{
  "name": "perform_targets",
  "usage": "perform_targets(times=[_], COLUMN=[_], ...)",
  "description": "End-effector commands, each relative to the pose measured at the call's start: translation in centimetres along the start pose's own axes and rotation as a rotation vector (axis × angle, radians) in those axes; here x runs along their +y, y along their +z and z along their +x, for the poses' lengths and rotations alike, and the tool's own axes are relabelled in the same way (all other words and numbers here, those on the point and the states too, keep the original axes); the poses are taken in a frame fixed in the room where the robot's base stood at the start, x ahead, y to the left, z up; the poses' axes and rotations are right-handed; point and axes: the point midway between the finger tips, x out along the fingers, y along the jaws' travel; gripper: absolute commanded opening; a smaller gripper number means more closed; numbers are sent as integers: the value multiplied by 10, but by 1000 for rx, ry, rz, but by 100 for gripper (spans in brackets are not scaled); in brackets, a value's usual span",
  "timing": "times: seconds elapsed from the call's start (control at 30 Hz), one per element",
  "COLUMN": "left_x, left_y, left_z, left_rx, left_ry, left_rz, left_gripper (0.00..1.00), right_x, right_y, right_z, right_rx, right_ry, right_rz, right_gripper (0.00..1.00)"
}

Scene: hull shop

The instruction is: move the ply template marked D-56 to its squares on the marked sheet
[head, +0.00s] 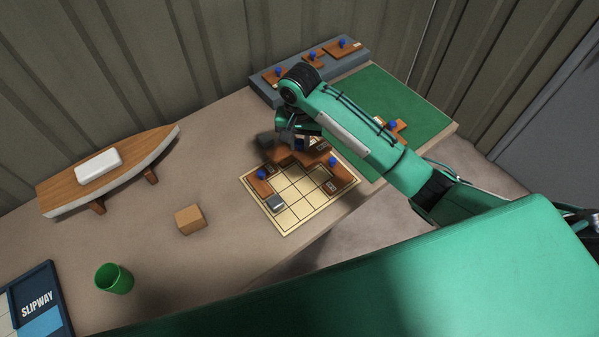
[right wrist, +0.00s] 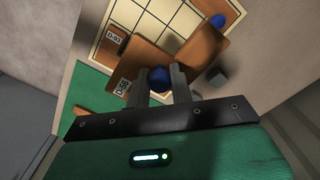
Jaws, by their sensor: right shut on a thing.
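The ply template marked D-56 (right wrist: 145,60) is brown wood with a blue knob (right wrist: 159,77). Its label shows in the right wrist view. My right gripper (right wrist: 160,88) is shut on that knob, the fingers on either side of it. In the head view the gripper (head: 300,146) is over the far edge of the marked sheet (head: 296,206), partly hiding the template (head: 306,157). I cannot tell whether the template touches the sheet. Two other knobbed templates are on the sheet, at its left (head: 259,186) and right (head: 330,174). My left gripper is not in view.
A green mat (head: 428,112) holds another template. A grey rack (head: 267,92) with several templates is behind. A wooden block (head: 189,219), green cup (head: 114,279) and boat model (head: 110,172) stand left.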

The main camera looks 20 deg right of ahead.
Motion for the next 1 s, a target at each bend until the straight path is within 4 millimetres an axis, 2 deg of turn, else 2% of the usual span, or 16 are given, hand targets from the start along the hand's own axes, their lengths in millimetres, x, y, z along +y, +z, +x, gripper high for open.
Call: perform_targets(times=[0.03,0.2,0.33,0.57,0.8,1.0], left_x=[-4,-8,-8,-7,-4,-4], left_y=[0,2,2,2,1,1], left_z=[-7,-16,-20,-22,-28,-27], left_rx=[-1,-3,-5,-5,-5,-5], left_ry=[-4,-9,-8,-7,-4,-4], left_rz=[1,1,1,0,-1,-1], left_gripper=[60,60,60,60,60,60], right_x=[1,1,1,0,0,0], right_y=[0,0,0,0,0,0], right_z=[11,56,83,105,136,139], right_rx=[-2,-1,0,1,1,3], right_ry=[4,4,3,1,0,-1], right_rz=[2,0,0,0,-1,-1], right_gripper=[0,0,0,0,0,0])
